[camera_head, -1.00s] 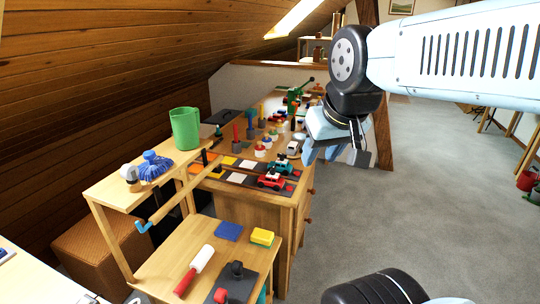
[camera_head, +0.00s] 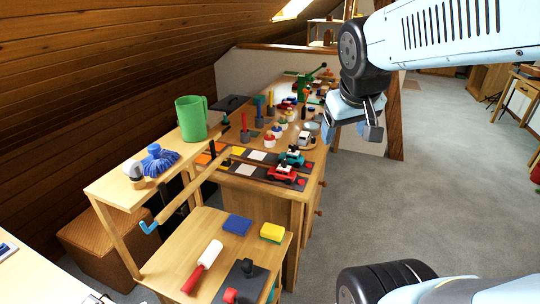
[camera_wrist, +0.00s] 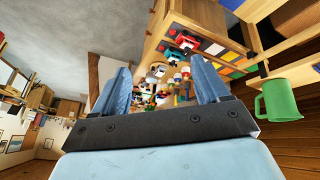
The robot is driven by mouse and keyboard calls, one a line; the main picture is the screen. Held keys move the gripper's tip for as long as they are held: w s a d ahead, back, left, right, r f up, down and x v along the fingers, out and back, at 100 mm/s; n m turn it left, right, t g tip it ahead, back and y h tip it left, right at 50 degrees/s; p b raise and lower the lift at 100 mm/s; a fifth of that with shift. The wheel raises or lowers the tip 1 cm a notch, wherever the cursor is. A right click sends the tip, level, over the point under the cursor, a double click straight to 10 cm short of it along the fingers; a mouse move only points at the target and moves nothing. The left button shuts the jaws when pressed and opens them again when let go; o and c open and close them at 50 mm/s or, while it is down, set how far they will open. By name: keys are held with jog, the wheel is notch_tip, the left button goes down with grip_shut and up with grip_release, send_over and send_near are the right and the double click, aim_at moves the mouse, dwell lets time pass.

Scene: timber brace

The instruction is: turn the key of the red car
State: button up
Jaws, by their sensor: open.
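The red car (camera_head: 284,174) stands on a dark strip near the front right end of the long workbench. A teal car (camera_head: 293,158) stands just behind it and a white car (camera_head: 305,139) further back. The red car also shows in the wrist view (camera_wrist: 171,54), near the top. A small dark piece sticks up from the red car's top; I cannot tell its turn. My gripper (camera_head: 355,130) hangs to the right of the bench, above the floor and apart from the cars. In the wrist view its fingers (camera_wrist: 165,88) are spread and empty.
A green mug (camera_head: 190,118) and a blue brush (camera_head: 157,160) stand on the raised shelf at left. A red-handled roller (camera_head: 202,266) and sponges (camera_head: 272,232) lie on the lower table. Several small objects crowd the bench's far part. Open grey carpet (camera_head: 440,180) lies right.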

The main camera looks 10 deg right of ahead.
jog(key=w+d+f+n+h, duration=0.15)
jog(key=w+d+f, duration=0.3)
jog(key=w, duration=0.45)
jog(key=n+t+y, duration=0.4)
jog(key=n+y, duration=0.3)
jog(key=y, duration=0.6)
send_near(285, 160)
jog(key=shift+n, duration=0.25)
jog(key=x, duration=1.2)
jog(key=shift+a, duration=0.1)
